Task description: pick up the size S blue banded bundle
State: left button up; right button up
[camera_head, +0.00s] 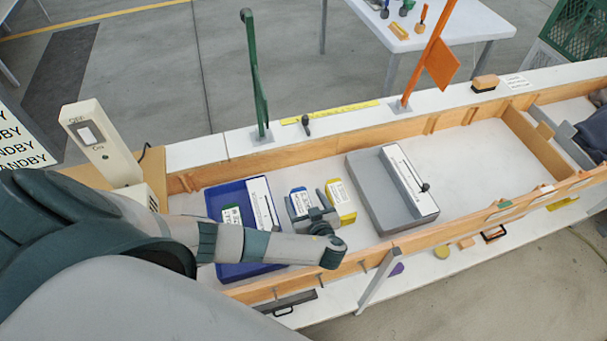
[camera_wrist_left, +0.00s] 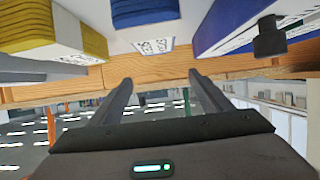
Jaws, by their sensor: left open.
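The blue banded bundle (camera_head: 299,199), with a white label, lies on the pale floor of the wooden-walled trough, between the blue tray and a yellow bundle (camera_head: 342,199). Its size letter is too small to read. My left gripper (camera_head: 316,215) is low over the trough, close beside the blue bundle's near right part, and hides some of it. In the left wrist view the blue bundle (camera_wrist_left: 142,14) is at the top middle, beyond the open, empty fingers (camera_wrist_left: 162,88). The yellow bundle (camera_wrist_left: 85,42) is at upper left there. My right gripper is out of view.
A blue tray (camera_head: 225,270) with a green-labelled item stands left of the bundle. A grey tray (camera_head: 366,180) stands to the right. Green (camera_head: 257,85) and orange (camera_head: 430,50) posts rise from the far edge. The trough's right part is clear.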

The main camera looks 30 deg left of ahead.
aim_at(300, 199)
pick_arm(q)
notch_tip(300, 199, down, 5)
jog(key=b, duration=0.3)
jog(key=shift+r, duration=0.15)
jog(key=shift+w+a, duration=0.35)
jog(key=shift+a, duration=0.05)
jog(key=shift+w+a, duration=0.1)
jog(key=shift+w+a+f+b, duration=0.2)
jog(key=shift+a+f+b, duration=0.1)
jog(key=shift+b, duration=0.1)
jog(key=b+x, duration=0.2)
jog(key=x, duration=0.2)
jog(key=shift+w+f, duration=0.1)
jog(key=shift+w+a+f+b, duration=0.15)
jog(key=shift+w+a+b, duration=0.2)
jog(key=shift+a+b, duration=0.1)
